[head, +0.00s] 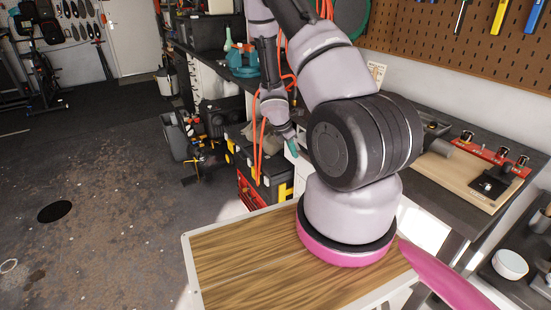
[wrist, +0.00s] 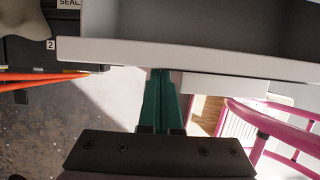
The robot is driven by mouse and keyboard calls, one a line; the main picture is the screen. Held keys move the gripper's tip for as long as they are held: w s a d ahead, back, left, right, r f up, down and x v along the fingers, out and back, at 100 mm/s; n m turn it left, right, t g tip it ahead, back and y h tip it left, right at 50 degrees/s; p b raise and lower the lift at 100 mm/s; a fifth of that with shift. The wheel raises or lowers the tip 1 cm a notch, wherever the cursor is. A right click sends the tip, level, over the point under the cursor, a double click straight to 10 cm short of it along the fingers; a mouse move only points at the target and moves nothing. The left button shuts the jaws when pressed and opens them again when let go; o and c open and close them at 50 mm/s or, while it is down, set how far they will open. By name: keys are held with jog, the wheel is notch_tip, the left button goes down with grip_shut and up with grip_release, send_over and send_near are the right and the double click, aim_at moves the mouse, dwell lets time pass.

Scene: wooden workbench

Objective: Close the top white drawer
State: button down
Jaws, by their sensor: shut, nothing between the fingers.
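The white drawer (wrist: 215,60) spans the top of the wrist view. It stands open, with its grey inside showing beyond the front panel. In the head view a small part of the white drawer unit (head: 300,168) shows beside my arm, and the rest is hidden. My gripper (wrist: 160,78) has its green fingers shut together and empty. The fingertips are at the lower edge of the drawer's front panel; I cannot tell whether they touch it. In the head view my gripper (head: 293,149) is small, close to the white unit.
A wooden-topped surface (head: 240,262) lies in front. A black and red toolbox (head: 250,190) with yellow latches is left of the drawer unit; a dark case (wrist: 28,50) shows at left in the wrist view. The bench at right holds a wooden board (head: 455,178). Open floor (head: 110,200) lies at left.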

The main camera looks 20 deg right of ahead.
jog(key=d, duration=0.5)
jog(key=w+d, duration=0.1)
jog(key=d, duration=0.1)
jog(key=shift+d, duration=0.25)
jog(key=shift+s+d+r, duration=0.1)
